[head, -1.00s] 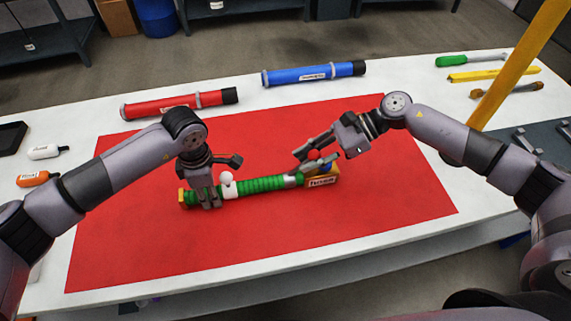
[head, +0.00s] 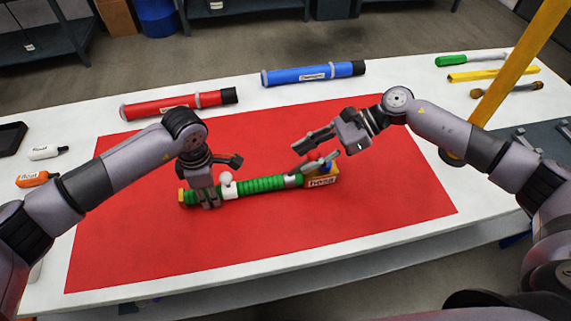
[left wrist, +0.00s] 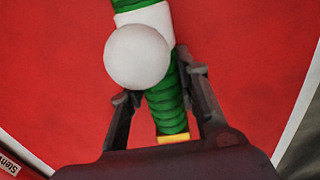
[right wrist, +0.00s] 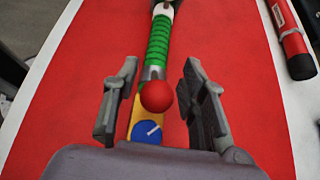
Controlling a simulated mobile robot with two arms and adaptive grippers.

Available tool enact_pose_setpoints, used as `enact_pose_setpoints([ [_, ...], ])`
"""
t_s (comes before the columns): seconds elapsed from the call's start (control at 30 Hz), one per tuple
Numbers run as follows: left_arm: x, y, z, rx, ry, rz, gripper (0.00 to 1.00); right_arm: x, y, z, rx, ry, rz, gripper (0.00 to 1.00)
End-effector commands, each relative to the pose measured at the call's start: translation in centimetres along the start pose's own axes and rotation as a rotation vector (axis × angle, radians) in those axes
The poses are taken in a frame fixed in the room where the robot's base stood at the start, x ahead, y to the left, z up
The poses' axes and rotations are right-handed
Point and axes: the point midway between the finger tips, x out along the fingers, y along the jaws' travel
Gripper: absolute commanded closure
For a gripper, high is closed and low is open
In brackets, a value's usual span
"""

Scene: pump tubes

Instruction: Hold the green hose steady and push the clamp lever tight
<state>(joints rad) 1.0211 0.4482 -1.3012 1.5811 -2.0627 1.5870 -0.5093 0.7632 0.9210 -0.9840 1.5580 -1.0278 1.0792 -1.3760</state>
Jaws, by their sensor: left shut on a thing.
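The green ribbed hose (head: 262,185) lies on the red mat, a white collar with a white ball (head: 226,178) near its left end. My left gripper (head: 208,197) is shut around the hose left of that ball; the left wrist view shows its fingers on both sides of the hose (left wrist: 168,112). A grey clamp (head: 292,181) joins the hose's right end to an orange block (head: 322,180) with a blue dial. My right gripper (head: 303,158) is open over the clamp. In the right wrist view the lever's red ball (right wrist: 157,97) is between its fingers, apart from both.
A red tube (head: 180,104) and a blue tube (head: 313,74) lie behind the mat (head: 290,245). A yellow post (head: 505,75) rises at the right. The mat's front is clear.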

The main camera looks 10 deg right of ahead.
Motion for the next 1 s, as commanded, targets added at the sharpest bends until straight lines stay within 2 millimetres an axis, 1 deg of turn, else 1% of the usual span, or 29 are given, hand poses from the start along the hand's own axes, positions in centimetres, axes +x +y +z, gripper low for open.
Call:
enact_pose_setpoints([
  [0.03, 0.1, -0.1, 0.0, -0.002, 0.0, -0.004, 1.0, 0.0, 0.0, -0.1, 0.001, 0.001, 0.001, 0.56],
  [0.2, 0.1, -0.1, 0.0, -0.002, -0.001, -0.004, 1.0, 0.1, 0.1, -0.1, 0.001, 0.002, 0.001, 0.44],
  [0.23, 0.1, -0.1, 0.0, -0.001, -0.001, -0.004, 1.0, 0.1, 0.1, -0.1, 0.001, 0.002, 0.001, 0.43],
  [0.53, 0.1, -0.1, 0.0, -0.001, -0.002, -0.004, 1.0, -0.1, 0.1, -0.2, 0.002, 0.002, 0.001, 0.43],
  [0.67, 0.1, -0.1, 0.0, -0.001, -0.002, -0.004, 1.0, -1.1, 0.0, -0.2, 0.003, 0.003, -0.001, 0.43],
  [1.0, 0.1, -0.1, 0.0, -0.001, -0.001, -0.003, 1.0, -4.6, 0.0, -0.2, 0.002, 0.003, 0.0, 0.43],
])
